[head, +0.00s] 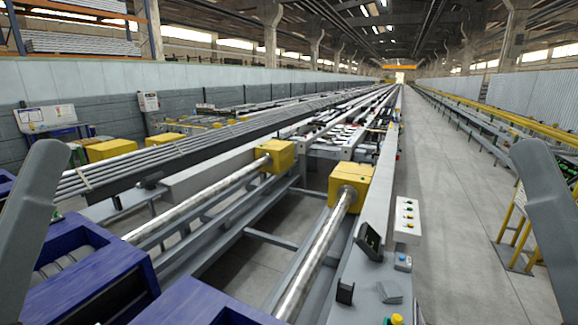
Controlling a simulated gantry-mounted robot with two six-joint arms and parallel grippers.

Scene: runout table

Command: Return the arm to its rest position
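In the head view, grey links of my two arms stand at the left and right edges of the picture. Both reach up from the bottom corners and are cut off by the frame. Neither gripper shows, so I cannot see their fingers or whether they hold anything. The runout table (376,211) runs from the foreground far into the hall. Two long round metal bars (318,262) lie along it, and their far ends meet yellow blocks (350,184).
Blue housings (90,265) fill the lower left. A grey control box with buttons (407,218) and small black brackets (370,240) sit on the table's right side. A yellow railing stand (515,228) is at right. The grey floor aisle (455,190) between is clear.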

